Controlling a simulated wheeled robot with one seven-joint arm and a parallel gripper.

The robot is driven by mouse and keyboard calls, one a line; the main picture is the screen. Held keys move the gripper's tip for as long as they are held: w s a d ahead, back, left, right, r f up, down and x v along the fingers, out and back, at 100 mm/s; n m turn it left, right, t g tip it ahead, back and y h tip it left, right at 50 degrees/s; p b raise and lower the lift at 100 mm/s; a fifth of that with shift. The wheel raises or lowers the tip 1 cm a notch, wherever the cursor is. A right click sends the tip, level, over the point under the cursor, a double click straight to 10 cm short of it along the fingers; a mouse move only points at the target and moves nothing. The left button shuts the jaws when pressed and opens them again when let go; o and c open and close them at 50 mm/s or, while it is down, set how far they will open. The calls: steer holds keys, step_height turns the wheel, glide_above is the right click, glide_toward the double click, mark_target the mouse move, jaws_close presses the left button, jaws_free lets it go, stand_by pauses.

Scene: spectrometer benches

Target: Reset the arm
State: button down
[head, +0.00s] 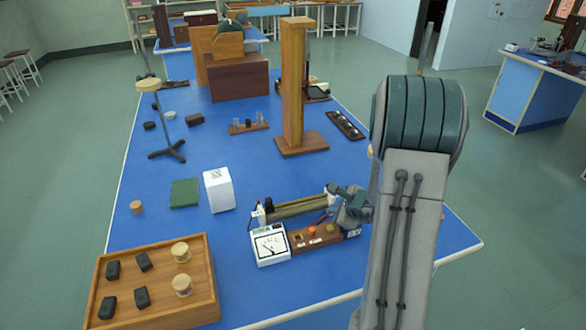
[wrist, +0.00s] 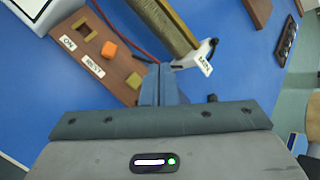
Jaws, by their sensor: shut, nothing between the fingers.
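My arm reaches over the right part of the blue bench (head: 345,135) in the head view. My gripper (head: 338,190) is beside the right end of a rheostat with a brown coil (head: 300,208). In the wrist view my gripper (wrist: 158,68) has its two fingers pressed together with nothing between them. The fingertips are near a wooden switch board (wrist: 95,55) with an orange knob (wrist: 108,50) and labels reading ON and REST. The rheostat coil (wrist: 165,22) and its white end bracket (wrist: 198,55) lie just beyond the fingertips. I cannot tell whether the fingers touch anything.
A white meter (head: 268,246) stands left of the switch board. A wooden tray (head: 158,310) with dark blocks and spools is at front left. A white box (head: 218,190), a tall wooden post (head: 292,90) and a round-topped stand (head: 168,120) stand farther back. The bench's right edge is near my arm.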

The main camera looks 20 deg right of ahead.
steer(key=s+a+r+n+g+y, duration=0.2)
steer(key=s+a+r+n, duration=0.2)
steer(key=a+r+n, duration=0.3)
steer(key=s+a+r+n+g+y, duration=0.15)
steer(key=s+a+r+n, duration=0.3)
steer(key=a, duration=0.55)
steer(key=s+r+n+g+h, duration=0.1)
steer(key=s+r+n+h, duration=0.1)
steer(key=s+n, duration=0.4)
steer(key=s+d+r+n+g+h, duration=0.1)
steer(key=s+r+n+h, duration=0.2)
steer(key=s+n, duration=0.3)
steer(key=s+r, duration=0.1)
steer(key=s, duration=0.3)
steer(key=shift+s+n+h, duration=0.15)
steer(key=shift+n+h, duration=0.2)
